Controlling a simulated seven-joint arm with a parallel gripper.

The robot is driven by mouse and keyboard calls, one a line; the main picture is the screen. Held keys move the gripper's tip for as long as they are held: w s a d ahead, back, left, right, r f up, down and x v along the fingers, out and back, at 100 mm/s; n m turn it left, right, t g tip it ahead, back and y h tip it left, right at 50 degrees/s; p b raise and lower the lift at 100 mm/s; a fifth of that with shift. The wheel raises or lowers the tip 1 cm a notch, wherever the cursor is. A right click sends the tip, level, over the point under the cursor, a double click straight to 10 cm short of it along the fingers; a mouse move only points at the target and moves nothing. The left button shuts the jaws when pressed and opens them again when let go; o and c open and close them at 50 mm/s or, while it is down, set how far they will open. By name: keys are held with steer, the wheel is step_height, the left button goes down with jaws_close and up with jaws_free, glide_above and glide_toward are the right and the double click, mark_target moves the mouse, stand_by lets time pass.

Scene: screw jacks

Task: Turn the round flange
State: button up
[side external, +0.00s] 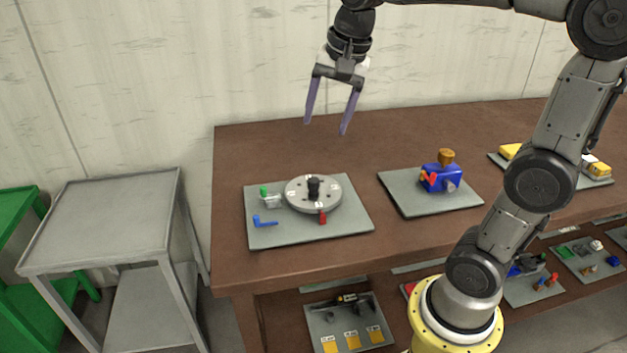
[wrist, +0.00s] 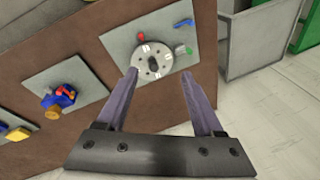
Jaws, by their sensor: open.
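My gripper (side external: 327,127) is open and empty, well above the flange. In the wrist view the flange (wrist: 152,60) shows beyond and between the open fingers (wrist: 161,84).
A second plate (side external: 432,207) with a blue vise-like device (side external: 441,178) stands to the right. Yellow parts (side external: 510,151) lie farther right. A shelf below holds more trays (side external: 345,325). A grey metal cart (side external: 105,220) and green stand (side external: 18,215) are at the left. Bare tabletop lies behind the plates.

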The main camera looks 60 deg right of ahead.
steer(key=w+d+f+m+g, duration=0.2)
steer(key=w+d+f+m, duration=0.1)
steer(key=w+d+f, duration=0.4)
steer(key=m+g, duration=0.1)
glide_toward(314, 179)
steer(key=shift+y, duration=0.3)
step_height(314, 179, down, 10)
steer(key=shift+w+d+f, duration=0.1)
steer(key=shift+d, duration=0.05)
jaws_close()
stand_by(1.0)
